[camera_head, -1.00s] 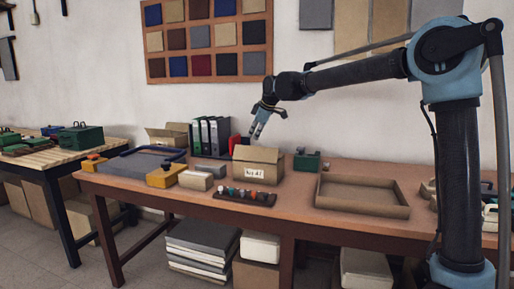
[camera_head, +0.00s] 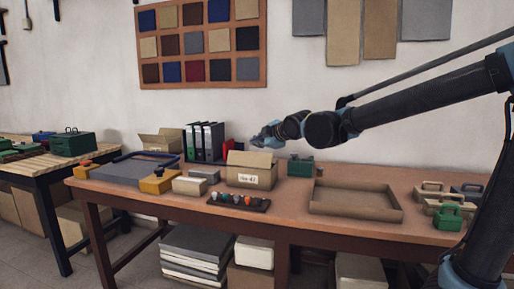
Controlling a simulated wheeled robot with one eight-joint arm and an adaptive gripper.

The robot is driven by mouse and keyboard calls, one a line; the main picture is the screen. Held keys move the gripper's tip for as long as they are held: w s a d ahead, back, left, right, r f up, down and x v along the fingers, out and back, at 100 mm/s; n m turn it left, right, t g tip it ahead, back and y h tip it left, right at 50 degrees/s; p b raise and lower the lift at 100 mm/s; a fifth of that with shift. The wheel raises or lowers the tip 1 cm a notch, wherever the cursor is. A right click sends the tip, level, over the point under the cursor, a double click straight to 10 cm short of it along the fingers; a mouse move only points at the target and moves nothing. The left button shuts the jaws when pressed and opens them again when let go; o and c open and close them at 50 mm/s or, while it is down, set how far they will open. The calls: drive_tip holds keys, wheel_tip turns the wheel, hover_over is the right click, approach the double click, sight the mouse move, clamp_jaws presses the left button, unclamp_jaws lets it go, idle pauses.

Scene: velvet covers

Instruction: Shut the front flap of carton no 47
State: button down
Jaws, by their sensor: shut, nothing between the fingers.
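Carton no 47 (camera_head: 262,181) is a small brown cardboard box with a white label on its front face, standing on the brown table. Its top looks at least partly open, with a flap standing up at the back; I cannot make out clearly how the front flap lies. My gripper (camera_head: 259,140) is shut and empty, just above the carton's back edge in the picture. The arm reaches in from the right, nearly level. I cannot tell whether the fingers touch the carton.
A dark rack of small knobs (camera_head: 239,208) lies before the carton. A shallow brown tray (camera_head: 354,211) stands to the right, a green box (camera_head: 300,167) behind right. Binders (camera_head: 205,141) and another open carton (camera_head: 158,143) stand behind left.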

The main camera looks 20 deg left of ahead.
approach(243, 152)
drive_tip(key=a, duration=0.3)
drive_tip(key=shift+w+f, duration=0.85)
drive_tip(key=shift+w, duration=0.25)
drive_tip(key=shift+a, duration=0.15)
